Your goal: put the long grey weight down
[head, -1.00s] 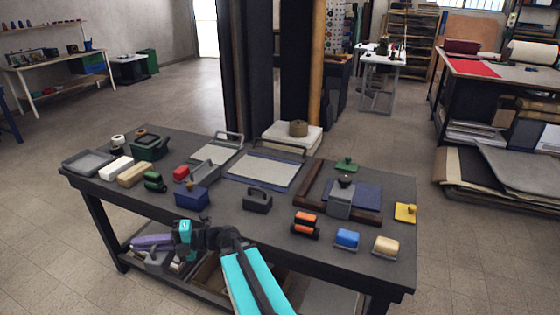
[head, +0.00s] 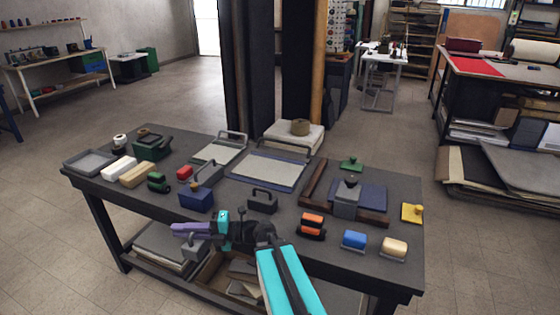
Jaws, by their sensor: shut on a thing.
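My gripper (head: 184,230), with purple fingers, is in front of the table's near edge, left of the middle. It is shut on the long grey weight (head: 194,247), which hangs just below the fingers. The weight is seen nearly end-on, so its length and the grip on its handle are hard to make out. It is off the table top, in front of the lower shelf in the picture. A dark weight with a handle (head: 262,203) and a blue box (head: 197,199) stand on the table near the front edge, beyond my gripper.
The dark table (head: 240,217) is crowded. Another grey handled piece (head: 209,172) stands behind the blue box. Orange (head: 312,226), blue (head: 354,240) and cream (head: 394,248) blocks line the front right. Bare strips show at the front left and between the blue box and dark weight.

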